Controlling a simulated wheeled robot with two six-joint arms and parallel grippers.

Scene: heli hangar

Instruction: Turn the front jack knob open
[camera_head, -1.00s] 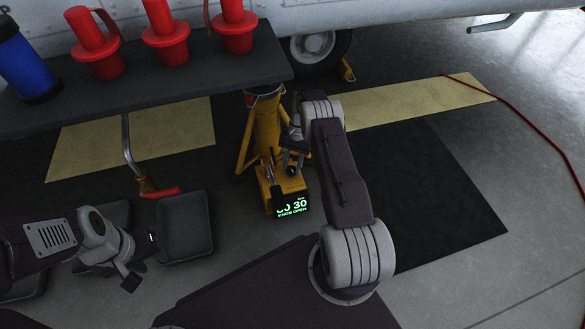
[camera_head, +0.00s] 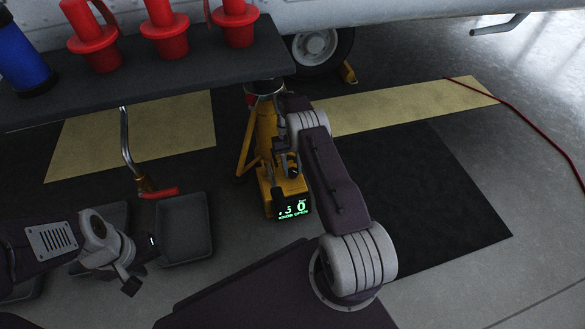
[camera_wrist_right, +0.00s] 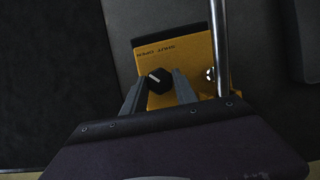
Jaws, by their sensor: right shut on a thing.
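The yellow front jack (camera_head: 266,128) stands on the floor under the aircraft, with a small display (camera_head: 293,211) on its base showing green digits and small text that looks like "KNOB OPEN". The black jack knob (camera_wrist_right: 158,77) with a white pointer line sits on the yellow plate marked "SHUT" and "OPEN" in the right wrist view. My right gripper (camera_wrist_right: 160,93) is shut on the knob, one finger on each side; in the head view (camera_head: 287,168) it is mostly hidden by its arm. My left gripper (camera_head: 134,276) is at lower left, away from the jack; its jaw opening is unclear.
A dark bench (camera_head: 150,90) holds red plugs (camera_head: 162,32) and a blue cylinder (camera_head: 22,65). A grey tray (camera_head: 185,230) lies near my left arm. A red hose (camera_head: 520,120) crosses the right floor.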

